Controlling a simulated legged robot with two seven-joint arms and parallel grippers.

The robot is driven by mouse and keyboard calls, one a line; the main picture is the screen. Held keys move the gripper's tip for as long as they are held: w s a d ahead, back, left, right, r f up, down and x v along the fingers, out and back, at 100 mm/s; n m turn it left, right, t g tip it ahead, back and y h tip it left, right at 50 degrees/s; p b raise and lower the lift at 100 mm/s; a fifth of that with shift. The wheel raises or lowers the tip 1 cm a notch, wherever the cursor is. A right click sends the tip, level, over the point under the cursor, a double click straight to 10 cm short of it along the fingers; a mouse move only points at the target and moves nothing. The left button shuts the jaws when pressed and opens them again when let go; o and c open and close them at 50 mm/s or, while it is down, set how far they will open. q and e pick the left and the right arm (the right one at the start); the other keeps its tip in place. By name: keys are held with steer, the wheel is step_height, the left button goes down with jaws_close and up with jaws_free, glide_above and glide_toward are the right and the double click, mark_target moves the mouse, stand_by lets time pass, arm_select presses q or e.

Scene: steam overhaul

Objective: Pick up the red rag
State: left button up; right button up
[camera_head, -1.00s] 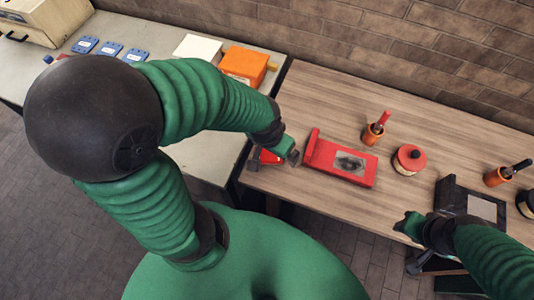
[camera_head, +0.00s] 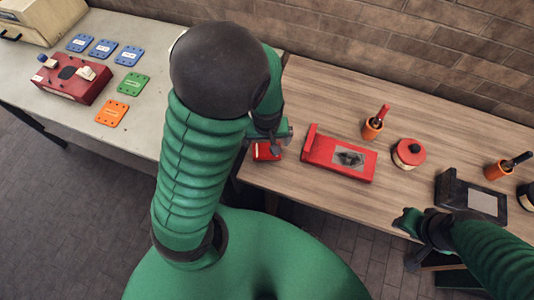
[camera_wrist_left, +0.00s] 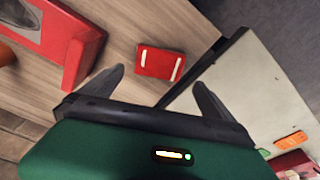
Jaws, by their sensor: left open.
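The red rag (camera_head: 266,151) looks like a small folded red block at the left end of the wooden table. In the left wrist view the rag (camera_wrist_left: 160,63) shows two white stripes and lies flat on the wood. My left gripper (camera_head: 272,137) is right by the rag in the head view and hides part of it. In the wrist view its fingers (camera_wrist_left: 158,86) are spread apart with nothing between them, and the rag lies beyond their tips. My right gripper (camera_head: 412,238) is over the table's front edge at the right, away from the rag; its jaws are unclear.
A red fixture (camera_head: 340,158) with a grey plate stands right of the rag. Behind are an orange cup (camera_head: 372,130) and a red-topped tin (camera_head: 408,153). A black box (camera_head: 470,200) stands at right. A grey table (camera_head: 140,135) adjoins at left, across a dark gap.

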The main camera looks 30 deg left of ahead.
mark_target(267, 150)
arm_select(q)
step_height(267, 150, down, 2)
steer(key=shift+w+a+f, duration=0.1)
steer(key=shift+w+f, duration=0.05)
step_height(267, 150, down, 4)
steer(key=shift+w+f+b, duration=0.1)
steer(key=shift+b, duration=0.65)
steer(key=shift+w+a+f, duration=0.1)
steer(key=shift+w+f, duration=0.1)
steer(key=shift+f, duration=0.15)
steer(key=shift+s+r, duration=0.1)
steer(key=c, duration=1.3)
steer(key=shift+c, duration=0.2)
steer(key=shift+r, duration=0.1)
